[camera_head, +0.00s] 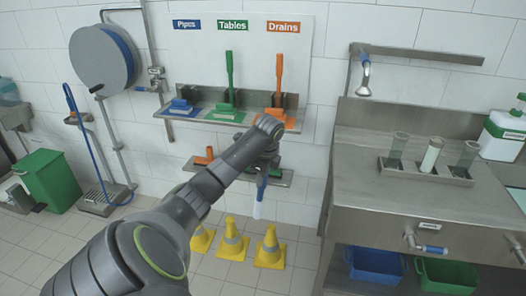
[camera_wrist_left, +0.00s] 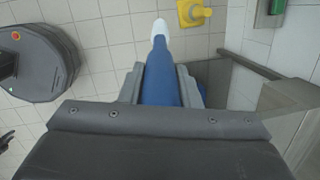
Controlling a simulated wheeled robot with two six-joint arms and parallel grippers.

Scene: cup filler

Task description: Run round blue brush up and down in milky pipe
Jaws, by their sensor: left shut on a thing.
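My left gripper (camera_head: 266,170) is shut on the blue brush, in front of the wall shelves. The brush's blue handle (camera_head: 261,187) points down, with its pale end (camera_head: 258,210) lowest, clear of everything. In the left wrist view the blue handle (camera_wrist_left: 160,85) lies between the two grey fingers and its white end (camera_wrist_left: 158,28) sticks out beyond them. The milky pipe (camera_head: 431,155) stands upright in the middle of a metal holder (camera_head: 402,175) on the steel counter, well to the right of the gripper. My right gripper does not show.
Two clearer, darker pipes (camera_head: 397,150) (camera_head: 465,158) flank the milky one. A tap (camera_head: 365,78) hangs above the counter (camera_head: 350,190). A white-green canister (camera_head: 503,132) stands right. Yellow cones (camera_head: 270,248) stand on the floor below the gripper. Blue (camera_head: 375,265) and green crates (camera_head: 445,275) sit under the counter.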

